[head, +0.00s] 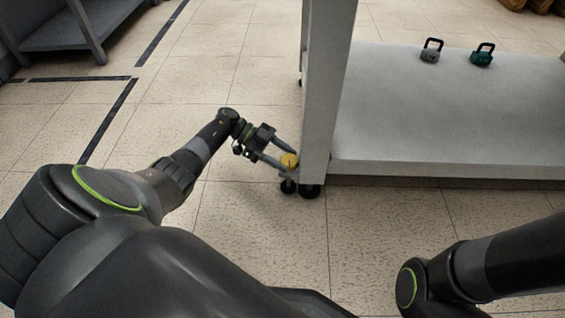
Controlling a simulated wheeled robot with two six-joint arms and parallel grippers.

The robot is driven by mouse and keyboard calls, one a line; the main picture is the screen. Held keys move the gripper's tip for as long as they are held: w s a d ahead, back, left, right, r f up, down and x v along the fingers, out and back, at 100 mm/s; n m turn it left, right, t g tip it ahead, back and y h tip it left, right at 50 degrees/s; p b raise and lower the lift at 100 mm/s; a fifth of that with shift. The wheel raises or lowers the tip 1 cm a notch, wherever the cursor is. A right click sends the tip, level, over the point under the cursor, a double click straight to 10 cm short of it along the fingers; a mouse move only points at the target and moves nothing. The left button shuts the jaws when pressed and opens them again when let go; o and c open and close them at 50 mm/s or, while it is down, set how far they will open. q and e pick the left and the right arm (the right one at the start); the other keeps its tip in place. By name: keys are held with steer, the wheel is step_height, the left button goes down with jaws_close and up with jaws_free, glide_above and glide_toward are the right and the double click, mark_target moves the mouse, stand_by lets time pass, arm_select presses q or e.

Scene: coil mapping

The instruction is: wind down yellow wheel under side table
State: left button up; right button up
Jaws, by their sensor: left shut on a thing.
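The side table (440,158) stands on the right, a grey frame with a tall post (322,90) at its near left corner. A small yellow wheel (289,160) sits low at the foot of that post, above a black caster (309,191). My left gripper (280,162) reaches in from the left and its two fingers are shut on the yellow wheel. The fingers partly hide the wheel's side. My right arm shows at the lower right, but its gripper is out of view.
Two kettlebell-shaped weights, one grey (430,54) and one teal (482,57), rest on the table's lower shelf. A dark grey table (75,35) stands at the far upper left. The tiled floor between, with dark tape lines (108,120), is clear.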

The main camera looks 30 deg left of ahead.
arm_select(q)
steer(key=shift+w+f+m+g+b, duration=0.1)
steer(key=shift+m+g+b, duration=0.5)
steer(key=shift+g+b, duration=0.1)
steer(key=o, duration=1)
steer(key=shift+c, duration=0.2)
